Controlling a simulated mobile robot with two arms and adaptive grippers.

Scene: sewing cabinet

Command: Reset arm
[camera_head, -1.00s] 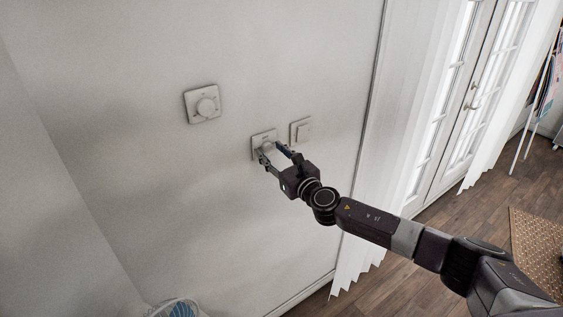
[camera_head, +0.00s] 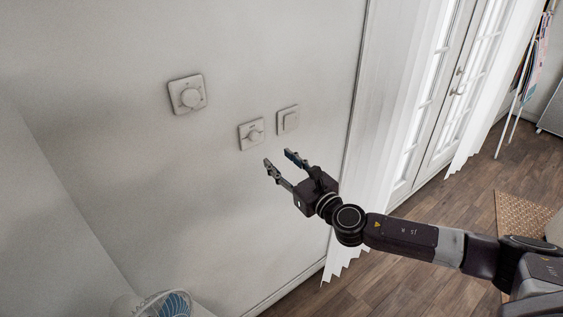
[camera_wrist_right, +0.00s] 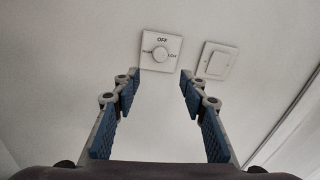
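My right gripper (camera_head: 279,159) is open and empty in front of the wall, a little below and to the right of a small square knob switch (camera_head: 252,134). The gripper is apart from the switch. In the right wrist view the two blue-padded fingers (camera_wrist_right: 158,88) are spread wide. The knob switch (camera_wrist_right: 161,51), marked OFF at its top, shows beyond and above the fingertips. My left gripper is not in view.
A larger dial plate (camera_head: 187,94) is on the wall to the left, and a flat switch (camera_head: 288,119) is to the right of the knob switch. A white curtain (camera_head: 385,120) and glazed doors (camera_head: 455,95) stand at right. A fan (camera_head: 165,303) is at bottom left.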

